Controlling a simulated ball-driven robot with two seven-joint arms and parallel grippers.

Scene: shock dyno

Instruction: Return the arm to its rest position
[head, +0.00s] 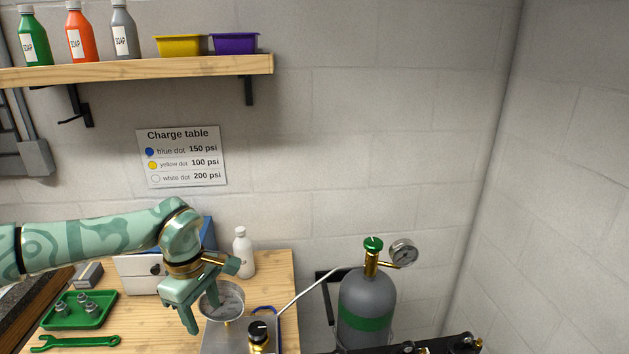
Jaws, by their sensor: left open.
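My left arm (95,242), pale green with darker swirls, reaches in from the left edge over the wooden bench. Its gripper (198,308) points down and is open, with nothing seen between its fingers. It is just left of a round metal gauge or dish (224,301) on a metal plate; whether it touches that is unclear. My right gripper does not show.
A green tray (105,318) with metal parts and a green wrench (75,341) lie left on the bench. A white bottle (243,254) stands behind. A grey gas cylinder (367,301) with gauge (403,253) stands right. A shelf (180,67) hangs above.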

